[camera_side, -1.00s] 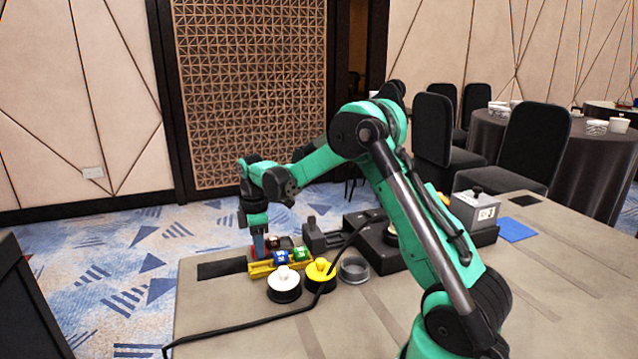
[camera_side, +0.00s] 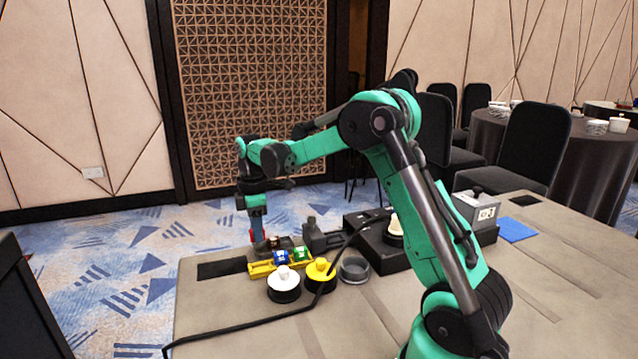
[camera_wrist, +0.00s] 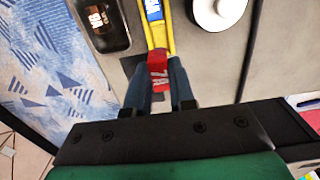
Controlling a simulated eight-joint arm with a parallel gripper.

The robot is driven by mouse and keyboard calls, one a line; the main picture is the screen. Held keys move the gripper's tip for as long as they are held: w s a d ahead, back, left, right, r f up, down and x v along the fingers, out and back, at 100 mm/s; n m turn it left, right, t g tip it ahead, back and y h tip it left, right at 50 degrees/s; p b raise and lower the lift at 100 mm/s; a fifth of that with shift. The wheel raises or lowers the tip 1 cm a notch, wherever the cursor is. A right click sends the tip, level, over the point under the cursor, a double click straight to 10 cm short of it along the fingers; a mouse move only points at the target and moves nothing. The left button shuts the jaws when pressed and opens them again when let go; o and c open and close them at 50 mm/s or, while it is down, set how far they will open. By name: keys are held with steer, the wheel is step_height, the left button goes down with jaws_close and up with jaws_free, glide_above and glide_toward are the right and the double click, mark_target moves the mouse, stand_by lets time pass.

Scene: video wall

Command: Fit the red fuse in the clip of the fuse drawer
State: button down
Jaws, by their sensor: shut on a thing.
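My gripper (camera_side: 257,238) is shut on the red fuse (camera_wrist: 158,72), which is marked "7A" in the wrist view. The fuse sits between the two blue fingers (camera_wrist: 160,84) there. In the side view only a small red part (camera_side: 252,237) shows beside the fingers, above the far left end of the yellow fuse drawer (camera_side: 262,270). The drawer holds a blue fuse (camera_side: 282,257) and a green fuse (camera_side: 300,254). In the wrist view the yellow drawer (camera_wrist: 166,42) runs up from the red fuse, with the blue fuse (camera_wrist: 153,9) in it. The clip under the red fuse is hidden.
A white knob (camera_side: 284,279) and a yellow knob (camera_side: 319,269) stand on black bases in front of the drawer, with a grey ring-shaped cup (camera_side: 355,268) beside them. A dark display with orange digits (camera_wrist: 97,18) lies beside the drawer. A black cable (camera_side: 240,329) crosses the table.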

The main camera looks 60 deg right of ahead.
steer(key=r, duration=0.7)
steer(key=shift+s+d, duration=0.1)
steer(key=shift+d, duration=0.2)
steer(key=s+d, duration=0.3)
steer(key=d, duration=0.5)
glide_above(334, 240)
steer(key=shift+f, duration=5.65)
steer(key=shift+f, duration=1.2)
steer(key=shift+c, duration=2.1)
jaws_free()
